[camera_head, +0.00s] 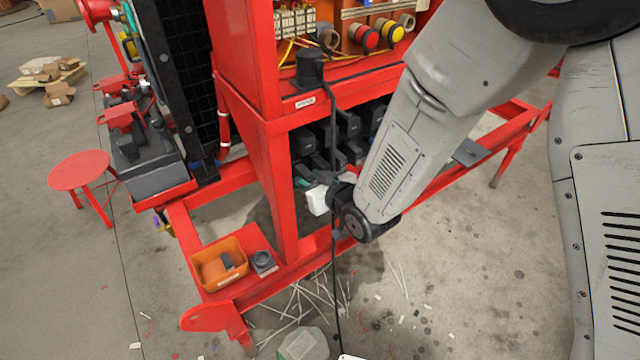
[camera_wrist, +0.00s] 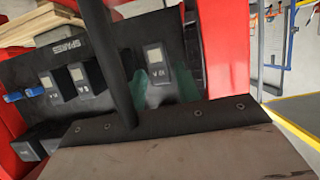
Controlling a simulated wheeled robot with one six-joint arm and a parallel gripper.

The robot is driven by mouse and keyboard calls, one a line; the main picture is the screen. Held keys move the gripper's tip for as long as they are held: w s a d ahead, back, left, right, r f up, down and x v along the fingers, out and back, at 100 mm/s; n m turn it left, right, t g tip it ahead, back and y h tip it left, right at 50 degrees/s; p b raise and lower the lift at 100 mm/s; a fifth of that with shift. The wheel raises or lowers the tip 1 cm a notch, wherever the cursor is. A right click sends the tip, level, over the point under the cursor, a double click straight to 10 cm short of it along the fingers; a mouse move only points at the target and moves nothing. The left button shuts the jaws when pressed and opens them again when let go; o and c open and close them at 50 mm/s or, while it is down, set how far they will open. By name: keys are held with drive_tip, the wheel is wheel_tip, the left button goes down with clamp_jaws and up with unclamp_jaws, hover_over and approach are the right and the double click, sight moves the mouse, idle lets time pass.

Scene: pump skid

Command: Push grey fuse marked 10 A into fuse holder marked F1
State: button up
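A dark grey fuse (camera_wrist: 157,66) with a pale window and upside-down lettering that reads as 10 A stands in the black rack marked SPARES (camera_wrist: 108,50) in the wrist view. Teal patches, seemingly the fingers of my gripper (camera_wrist: 165,86), show on both sides of this fuse. Whether they touch it is unclear. In the head view, my gripper (camera_head: 318,184) is low at the red frame, beside the dark blocks under the cabinet, and small and partly hidden. No holder marked F1 can be read in either view.
Two more grey fuses, one left (camera_wrist: 87,80) and one further left (camera_wrist: 51,88), stand in the rack. A dark cable (camera_wrist: 113,65) crosses in front of it. A brown plate (camera_wrist: 180,152) fills the lower wrist view. An orange bin (camera_head: 206,258) sits on the lower frame.

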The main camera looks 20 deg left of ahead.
drive_tip(key=shift+x, duration=1.35)
clamp_jaws()
drive_tip(key=shift+s+d, duration=1.1)
drive_tip(key=shift+d, duration=0.2)
drive_tip(key=shift+s+d, duration=1)
drive_tip(key=shift+d, duration=0.2)
idle(0.3)
